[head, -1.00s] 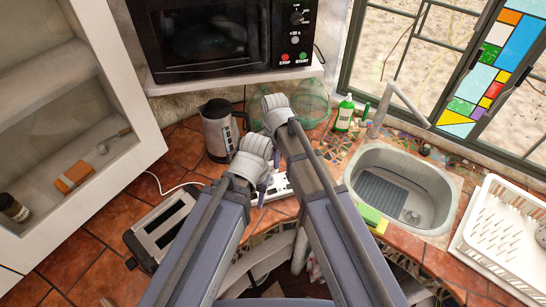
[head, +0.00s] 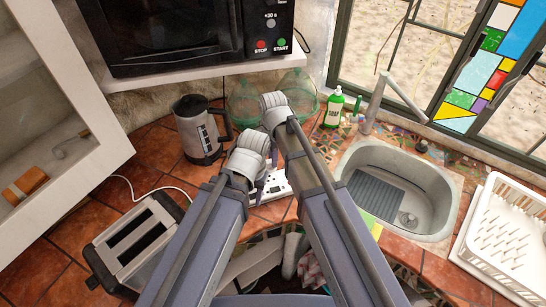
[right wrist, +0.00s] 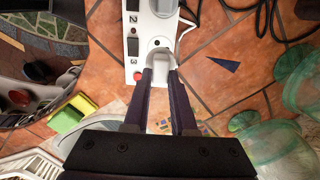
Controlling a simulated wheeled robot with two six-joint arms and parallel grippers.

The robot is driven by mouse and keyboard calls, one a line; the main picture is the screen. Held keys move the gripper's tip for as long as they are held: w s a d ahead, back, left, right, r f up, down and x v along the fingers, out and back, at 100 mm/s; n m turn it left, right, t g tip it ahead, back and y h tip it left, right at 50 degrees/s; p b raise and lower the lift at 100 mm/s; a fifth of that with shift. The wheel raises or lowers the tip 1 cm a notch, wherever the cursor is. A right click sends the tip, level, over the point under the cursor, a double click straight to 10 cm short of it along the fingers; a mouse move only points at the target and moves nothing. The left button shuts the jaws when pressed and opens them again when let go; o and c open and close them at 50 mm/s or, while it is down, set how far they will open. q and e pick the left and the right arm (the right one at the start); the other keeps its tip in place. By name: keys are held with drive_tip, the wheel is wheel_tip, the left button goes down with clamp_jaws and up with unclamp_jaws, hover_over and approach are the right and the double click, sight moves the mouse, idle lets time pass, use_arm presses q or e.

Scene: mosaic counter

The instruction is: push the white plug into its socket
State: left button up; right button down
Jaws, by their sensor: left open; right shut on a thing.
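The white power strip (head: 268,188) lies on the tiled counter, partly hidden by my arms in the head view. In the right wrist view the strip (right wrist: 140,35) shows numbered sockets and a red button. My right gripper (right wrist: 160,76) is shut on the white plug (right wrist: 161,54), which is at the strip's near end. I cannot tell whether its pins are in a socket (right wrist: 158,42). In the head view my right gripper (head: 274,157) is largely hidden behind the arms. My left gripper (head: 259,193) is open, close to the strip, its fingers small and partly hidden.
A toaster (head: 137,246) stands at the left, a kettle (head: 199,130) behind it. The sink (head: 391,190) and a white dish rack (head: 506,232) are to the right.

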use_arm(q)
drive_tip(key=shift+f+b, duration=1.75)
drive_tip(key=shift+f, duration=0.25)
use_arm(e)
drive_tip(key=shift+f, duration=2)
use_arm(q)
drive_tip(key=shift+f+b, duration=1.05)
use_arm(e)
drive_tip(key=shift+f, duration=1.1)
drive_tip(key=c, duration=0.7)
unclamp_jaws()
drive_tip(key=shift+o, duration=0.2)
use_arm(q)
drive_tip(key=shift+r, duration=0.15)
use_arm(e)
drive_tip(key=shift+r, duration=0.15)
wheel_tip(320, 180, up, 8)
drive_tip(key=p, duration=0.8)
use_arm(q)
wheel_tip(320, 180, up, 8)
drive_tip(key=shift+f, duration=0.25)
use_arm(e)
drive_tip(key=shift+f, duration=0.2)
